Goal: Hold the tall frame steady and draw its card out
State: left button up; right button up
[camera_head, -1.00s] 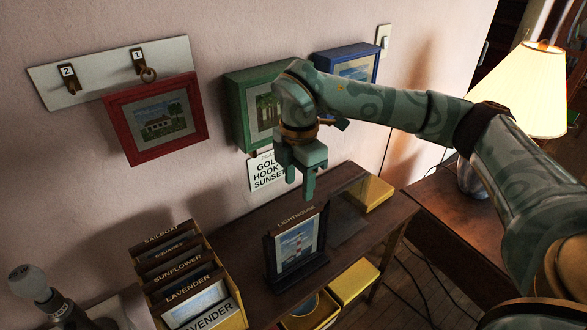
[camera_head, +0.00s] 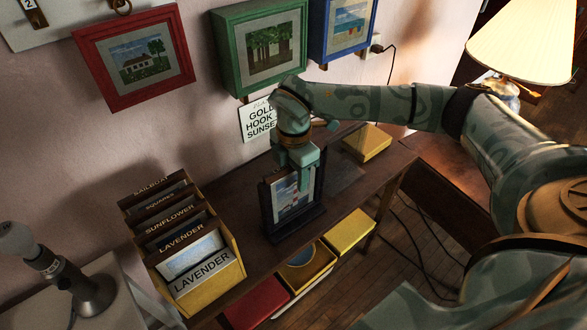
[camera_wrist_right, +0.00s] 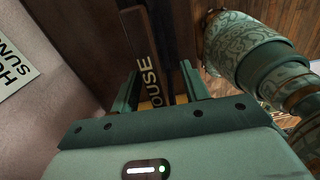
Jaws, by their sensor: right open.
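The tall frame (camera_head: 266,208) is dark and stands upright on the brown shelf, in the middle of the head view. Its card (camera_head: 283,201) shows a lighthouse picture; my gripper covers its upper right part. In the right wrist view the card's brown top strip (camera_wrist_right: 146,45) shows the letters "OUSE". My right gripper (camera_head: 303,180) is at the top of the frame, pointing down. In the wrist view its open fingers (camera_wrist_right: 160,92) stand on either side of the strip; I cannot tell whether they touch it. My left gripper is out of view.
A yellow box of labelled cards (camera_head: 205,287) stands left of the frame. Red (camera_head: 180,80), green (camera_head: 230,70) and blue (camera_head: 318,40) picture frames hang behind. A white sign (camera_head: 258,120) is on the wall. A yellow block (camera_head: 367,143) lies on the shelf's right. A lamp (camera_head: 525,45) stands right.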

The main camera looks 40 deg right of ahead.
grip_shut()
jog(key=shift+s+f, duration=0.2)
jog(key=shift+f, duration=0.05)
dwell(2.0)
